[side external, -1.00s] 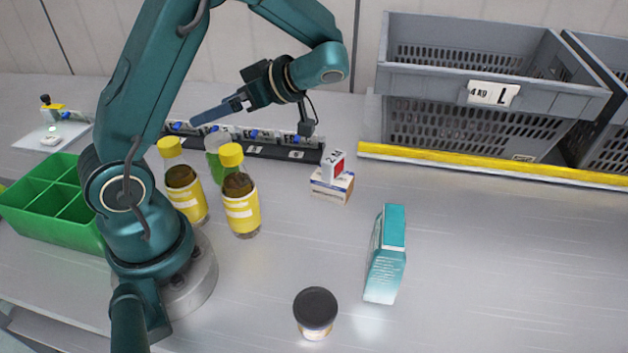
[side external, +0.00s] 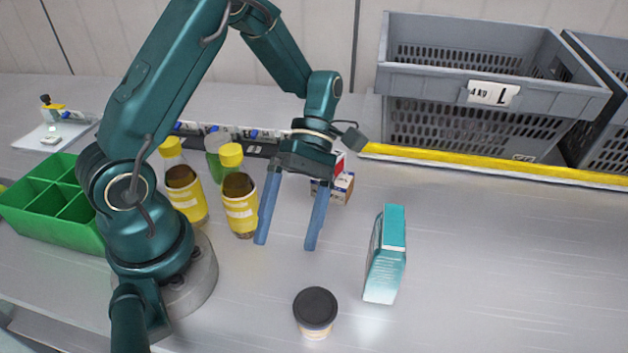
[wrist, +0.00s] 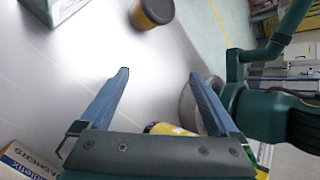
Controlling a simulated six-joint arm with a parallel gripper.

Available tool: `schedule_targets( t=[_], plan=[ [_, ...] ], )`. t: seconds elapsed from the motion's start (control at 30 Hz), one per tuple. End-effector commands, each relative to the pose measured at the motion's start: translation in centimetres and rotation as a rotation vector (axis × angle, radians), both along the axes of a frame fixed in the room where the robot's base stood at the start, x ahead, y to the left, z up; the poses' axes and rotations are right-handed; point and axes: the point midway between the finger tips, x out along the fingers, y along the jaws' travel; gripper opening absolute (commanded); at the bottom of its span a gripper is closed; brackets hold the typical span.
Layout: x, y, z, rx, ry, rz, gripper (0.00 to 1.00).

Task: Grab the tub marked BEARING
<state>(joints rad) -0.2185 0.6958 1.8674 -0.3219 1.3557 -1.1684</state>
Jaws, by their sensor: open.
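A small tub (side external: 315,312) with a dark lid and a pale, orange-banded body stands upright on the bench at the front. Its lettering is too small to read, so I cannot tell whether it says BEARING. In the wrist view the tub (wrist: 152,12) shows at the top edge, beyond the fingertips. My gripper (side external: 287,245) points down with its blue fingers spread and nothing between them. It is behind the tub and above the bench, apart from it. In the wrist view my gripper (wrist: 158,75) is also open and empty.
A teal carton (side external: 385,255) stands right of the tub. Yellow-capped bottles (side external: 240,205) stand close left of my gripper, and a small box (side external: 340,188) sits behind it. A green divided bin (side external: 50,235) is at left, grey crates (side external: 490,75) at back right. The right bench is clear.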

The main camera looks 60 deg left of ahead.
Motion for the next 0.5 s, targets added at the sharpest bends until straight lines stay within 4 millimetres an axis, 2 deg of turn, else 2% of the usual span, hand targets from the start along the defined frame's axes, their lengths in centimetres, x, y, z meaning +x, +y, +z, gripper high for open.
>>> schedule_targets(
  t=[0.1, 0.2, 0.33, 0.5],
  plan=[
    [-0.7, -2.4, -0.9, -0.253, -0.048, -0.041, 0.96],
    [-0.9, -4.1, -1.4, -0.436, -0.125, -0.057, 0.96],
    [-0.9, -5.5, -2.1, -0.601, -0.233, -0.056, 0.96],
    [-0.9, -6.4, -2.6, -0.705, -0.333, -0.053, 0.96]
  ],
)
